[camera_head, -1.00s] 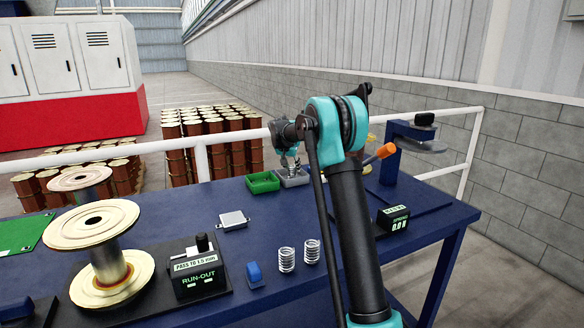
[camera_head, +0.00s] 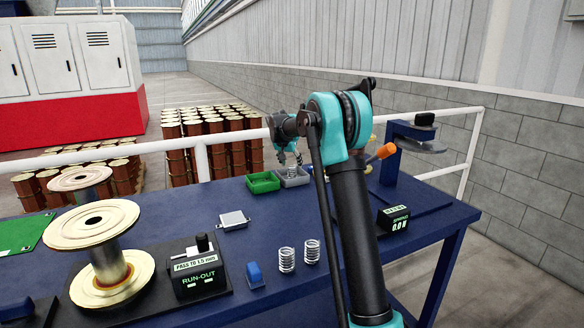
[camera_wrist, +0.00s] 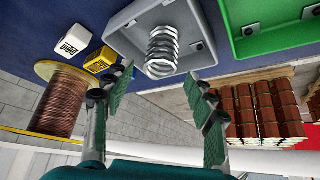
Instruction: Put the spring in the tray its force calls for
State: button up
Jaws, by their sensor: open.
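A coil spring (camera_head: 292,172) stands in the grey tray (camera_head: 299,182) at the table's far edge. The wrist view shows the spring (camera_wrist: 162,52) inside the grey tray (camera_wrist: 118,20), with nothing gripping it. My gripper (camera_wrist: 160,82) is open and empty, its two fingers apart just short of the spring in that view. In the head view my gripper (camera_head: 290,157) is above the grey tray. The green tray (camera_head: 263,183) is beside it on the left and looks empty where seen. Two more springs (camera_head: 286,260) (camera_head: 312,251) stand at the front of the table.
A spring tester display (camera_head: 398,224) reads 0.0 N at the right, near an orange-ended lever (camera_head: 386,151). A run-out gauge (camera_head: 196,270), a blue block (camera_head: 254,275) and large spools (camera_head: 95,225) occupy the left. A white railing (camera_head: 225,143) runs behind the table.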

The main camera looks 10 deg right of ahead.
jog(key=v, duration=0.9)
jog(key=shift+s+r, duration=0.1)
